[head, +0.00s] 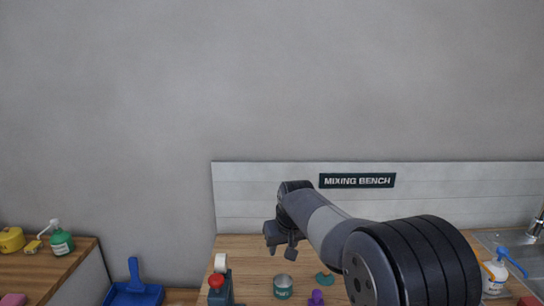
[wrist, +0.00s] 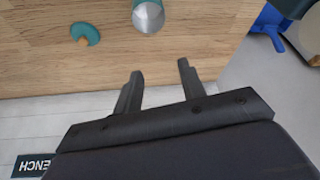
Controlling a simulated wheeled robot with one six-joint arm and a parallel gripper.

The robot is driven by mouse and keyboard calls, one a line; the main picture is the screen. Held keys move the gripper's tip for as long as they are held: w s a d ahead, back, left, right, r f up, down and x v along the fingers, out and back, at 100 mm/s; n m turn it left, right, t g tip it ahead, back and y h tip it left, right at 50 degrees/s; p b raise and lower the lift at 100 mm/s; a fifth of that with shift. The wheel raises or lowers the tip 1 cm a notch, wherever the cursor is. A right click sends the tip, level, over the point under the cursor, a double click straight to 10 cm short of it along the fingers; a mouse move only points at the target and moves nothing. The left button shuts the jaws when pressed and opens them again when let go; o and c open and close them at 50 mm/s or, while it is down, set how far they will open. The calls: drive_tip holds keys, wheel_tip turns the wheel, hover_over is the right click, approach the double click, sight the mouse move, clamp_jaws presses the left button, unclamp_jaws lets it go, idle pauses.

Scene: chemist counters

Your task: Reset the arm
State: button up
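My gripper (head: 281,248) is raised over the back of the wooden mixing bench in the head view, with its fingers pointing down. In the wrist view my gripper (wrist: 158,80) shows two separated fingers with nothing between them. A teal and grey metal cup (head: 283,287) stands on the bench below and in front of the gripper. The cup (wrist: 148,16) also shows at the top of the wrist view, apart from the fingers. My arm reaches in from the lower right and hides part of the bench.
A teal curved item (head: 324,279) and a purple item (head: 316,298) lie right of the cup. A red-topped device (head: 216,283) stands left. A spray bottle (head: 494,271) and sink (head: 508,243) are at right. A blue dustpan (head: 134,292) is left, beyond the bench.

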drive_tip(key=f, duration=0.6)
drive_tip(key=f+p, duration=0.1)
drive_tip(key=f, duration=0.2)
drive_tip(key=shift+d+f, duration=0.15)
drive_tip(key=shift+d, duration=0.1)
drive_tip(key=shift+s+b+v, duration=0.15)
drive_tip(key=shift+b+v, duration=0.25)
drive_tip(key=shift+v, duration=0.75)
drive_tip(key=shift+s+b+v, duration=0.15)
drive_tip(key=shift+b+v, duration=0.2)
drive_tip(key=shift+v, duration=0.8)
drive_tip(key=shift+d+f, duration=0.15)
drive_tip(key=shift+d, duration=0.05)
